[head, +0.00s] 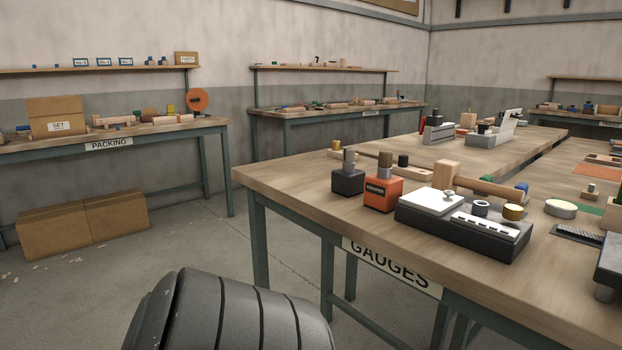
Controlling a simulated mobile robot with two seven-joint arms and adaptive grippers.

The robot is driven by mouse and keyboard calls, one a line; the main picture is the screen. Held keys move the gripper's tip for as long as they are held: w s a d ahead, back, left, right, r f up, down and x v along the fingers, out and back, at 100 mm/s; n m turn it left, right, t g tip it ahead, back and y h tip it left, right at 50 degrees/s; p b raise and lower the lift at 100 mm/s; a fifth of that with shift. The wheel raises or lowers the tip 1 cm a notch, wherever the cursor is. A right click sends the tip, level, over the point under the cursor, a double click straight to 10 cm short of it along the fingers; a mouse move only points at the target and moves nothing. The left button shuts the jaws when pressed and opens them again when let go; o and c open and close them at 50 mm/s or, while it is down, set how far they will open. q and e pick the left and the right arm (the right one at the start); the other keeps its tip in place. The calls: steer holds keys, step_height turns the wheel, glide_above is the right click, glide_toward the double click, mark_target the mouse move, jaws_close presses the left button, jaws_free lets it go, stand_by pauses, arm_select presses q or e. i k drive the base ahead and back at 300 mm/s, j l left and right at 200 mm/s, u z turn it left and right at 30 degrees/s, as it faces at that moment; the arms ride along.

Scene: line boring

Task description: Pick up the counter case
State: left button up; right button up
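An orange box (383,194) with a dark knob on top stands upright near the front edge of the gauges table (290,185). It has a small dark label on its front; the lettering is too small to read surely, but it may be the counter case. A similar black box (348,182) with a knob stands just left of it. A dark case (470,240) with white panels on top lies to its right. Neither of my grippers shows; only a dark rounded arm link of mine is at the bottom, short of the table.
A wooden bar (490,188), a brass cylinder (513,212) and a round white-topped tin (560,208) crowd the area behind and right of the boxes. The table's left corner is bare. A packing table (205,127) stands at the left wall, with open floor between.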

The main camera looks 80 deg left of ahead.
mark_target(383, 189)
steer(key=j+u, duration=0.15)
steer(key=u, duration=1.7)
steer(key=k+j, duration=0.05)
steer(key=j, duration=0.05)
